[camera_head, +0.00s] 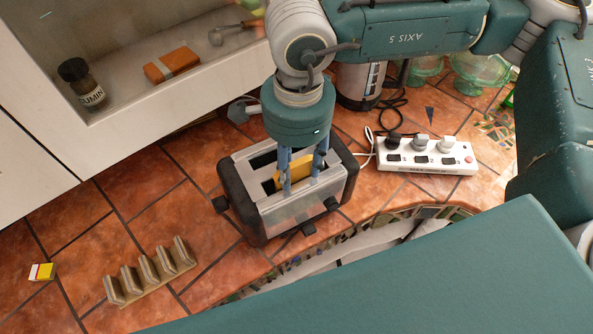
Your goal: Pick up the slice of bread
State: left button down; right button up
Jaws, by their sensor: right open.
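The slice of bread (294,170) is yellow and stands in a slot of the toaster (297,210); its lower part is hidden inside. The toaster is silver with black ends and sits on the tiled counter. My right gripper (301,180) points down over the toaster. Its blue fingers are apart, with the bread showing between and behind them; I cannot tell whether they touch it. My left gripper is not in view.
A white power strip (426,157) lies right of the toaster, with a silver appliance (356,86) behind. A toast rack (150,273) and small box (41,272) sit left. A cabinet (122,123) holds a cumin jar (82,84). Tiles between rack and toaster are clear.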

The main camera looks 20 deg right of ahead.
jog(key=c, duration=0.8)
jog(key=shift+c, duration=0.2)
